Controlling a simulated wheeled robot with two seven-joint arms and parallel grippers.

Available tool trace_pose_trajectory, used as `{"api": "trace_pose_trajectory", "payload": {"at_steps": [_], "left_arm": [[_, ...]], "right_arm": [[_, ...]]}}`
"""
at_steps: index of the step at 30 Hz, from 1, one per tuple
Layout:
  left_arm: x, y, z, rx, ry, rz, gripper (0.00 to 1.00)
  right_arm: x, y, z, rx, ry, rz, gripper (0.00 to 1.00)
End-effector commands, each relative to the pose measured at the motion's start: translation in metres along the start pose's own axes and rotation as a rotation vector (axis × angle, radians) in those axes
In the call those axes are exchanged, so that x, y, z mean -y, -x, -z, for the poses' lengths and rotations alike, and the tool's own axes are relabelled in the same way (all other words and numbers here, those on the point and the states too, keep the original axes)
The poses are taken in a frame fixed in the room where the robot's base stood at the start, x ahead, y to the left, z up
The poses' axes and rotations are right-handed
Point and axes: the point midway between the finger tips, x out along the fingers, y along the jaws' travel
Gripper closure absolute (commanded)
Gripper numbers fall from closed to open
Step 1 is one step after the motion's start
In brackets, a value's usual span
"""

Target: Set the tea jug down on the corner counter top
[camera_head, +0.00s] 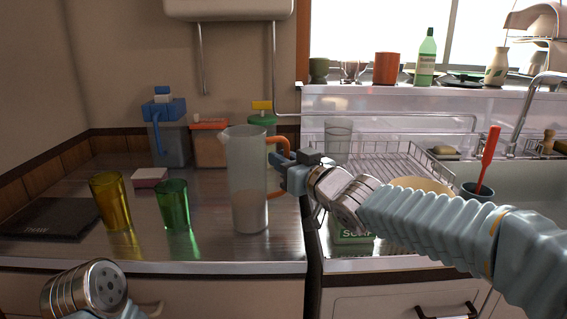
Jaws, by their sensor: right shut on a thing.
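The tea jug (248,185) is tall, clear and frosted, with an orange handle and a pale layer at its bottom. It is upright over the right part of the corner counter top (205,248); I cannot tell whether its base touches the surface. My right gripper (284,172) is shut on the jug's orange handle from the right. My left arm (85,290) shows at the lower left, in front of the counter's edge; its fingers cannot be made out.
Yellow (111,200) and green (173,204) glasses stand left of the jug. A dark flat board (50,218) lies at far left. Containers, including a blue-lidded one (168,145), stand behind. The wire dish rack (385,165) is to the right. Bare counter lies in front of the glasses.

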Motion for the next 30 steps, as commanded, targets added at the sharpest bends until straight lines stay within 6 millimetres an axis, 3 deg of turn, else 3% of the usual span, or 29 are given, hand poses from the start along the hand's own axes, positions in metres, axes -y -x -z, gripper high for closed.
{"api": "trace_pose_trajectory", "payload": {"at_steps": [9,10,15,25,30], "left_arm": [[0.002,-0.003,0.0,-0.001,0.001,0.001,0.57],[0.001,-0.002,0.0,-0.001,0.001,0.001,0.57],[0.001,-0.002,0.0,-0.001,0.001,0.001,0.57],[-0.001,0.003,0.0,0.0,0.0,0.0,0.57],[0.004,-0.01,0.0,-0.001,0.001,0.001,0.57]], "right_arm": [[0.0,0.0,-0.002,-0.003,-0.001,0.0,1.0],[0.0,0.0,-0.002,-0.001,0.0,-0.001,0.79],[0.0,0.0,-0.001,0.0,0.0,0.0,0.57],[0.0,0.0,0.004,-0.001,0.0,0.0,0.57],[-0.001,0.029,-0.001,-0.005,-0.004,0.0,0.57]]}}
